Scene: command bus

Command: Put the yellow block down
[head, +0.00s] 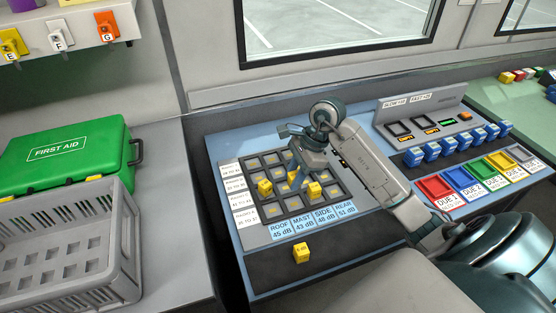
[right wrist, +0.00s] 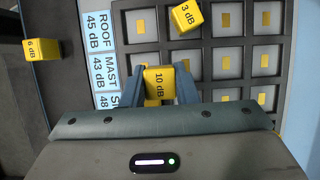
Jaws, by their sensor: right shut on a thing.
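My right gripper (right wrist: 158,90) is shut on a yellow block (right wrist: 158,84) marked 10 dB. In the head view this gripper (head: 297,178) points down at the dark grid tray (head: 338,200), and its fingers partly hide the held block. I cannot tell whether the block touches the tray. The 3 dB yellow block (right wrist: 187,15) sits in a ROOF-column cell. The 6 dB yellow block (head: 302,250) lies on the dark front strip. My left gripper is not in view.
A green first aid case (head: 70,150) and a grey crate (head: 60,270) stand on the left. Blue switches (head: 450,145) and coloured trays (head: 470,178) lie on the right of the console. Several grid cells are empty.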

